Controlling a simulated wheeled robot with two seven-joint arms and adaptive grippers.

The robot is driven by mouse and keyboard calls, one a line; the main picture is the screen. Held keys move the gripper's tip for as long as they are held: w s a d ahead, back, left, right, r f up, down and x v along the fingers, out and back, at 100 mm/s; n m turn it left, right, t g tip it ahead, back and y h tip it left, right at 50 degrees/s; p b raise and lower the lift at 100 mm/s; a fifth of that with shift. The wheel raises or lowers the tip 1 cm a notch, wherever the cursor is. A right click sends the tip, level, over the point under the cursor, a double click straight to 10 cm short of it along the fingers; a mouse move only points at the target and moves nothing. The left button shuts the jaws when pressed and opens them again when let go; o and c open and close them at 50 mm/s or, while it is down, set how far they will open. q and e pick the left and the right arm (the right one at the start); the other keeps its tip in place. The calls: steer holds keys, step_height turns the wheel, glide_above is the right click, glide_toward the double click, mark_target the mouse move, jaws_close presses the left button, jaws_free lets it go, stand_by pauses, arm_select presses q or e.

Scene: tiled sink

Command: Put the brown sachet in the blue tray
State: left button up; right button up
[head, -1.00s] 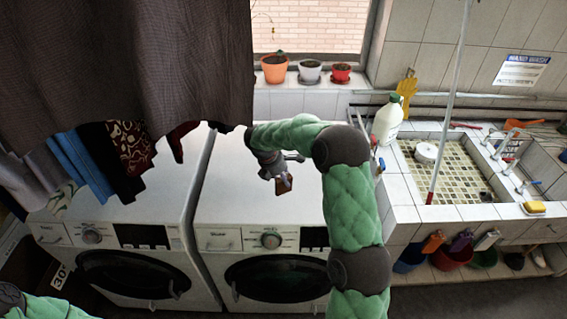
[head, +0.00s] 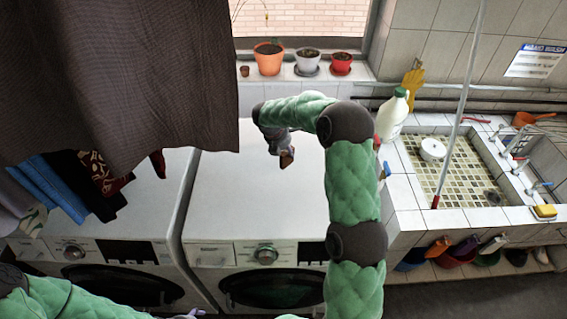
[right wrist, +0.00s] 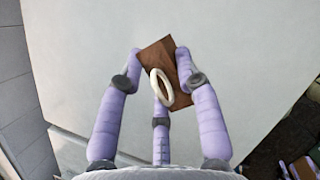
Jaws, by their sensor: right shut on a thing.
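The brown sachet (right wrist: 157,49) is a flat brown rectangle held between the fingers of my right gripper (right wrist: 158,66). A pale oval ring lies across its face in the right wrist view. In the head view my right gripper (head: 281,146) hangs over the white top of the right washing machine, with the sachet (head: 287,160) small at its fingertips. Only a sliver of my left gripper (head: 188,314) shows at the bottom edge, so its jaws cannot be made out. I cannot make out a blue tray in either view.
Two washing machines stand side by side; the right one's top (head: 225,195) is clear. A dark hanging cloth (head: 120,70) covers the upper left. Plant pots (head: 268,60) line the sill. A white bottle (head: 392,115) stands beside the tiled sink (head: 450,175).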

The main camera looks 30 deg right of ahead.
mark_target(286, 165)
step_height(286, 165, down, 5)
steer(key=shift+r, duration=0.1)
steer(key=shift+f, duration=1.7)
steer(key=shift+f, duration=0.15)
steer(key=o, duration=1.1)
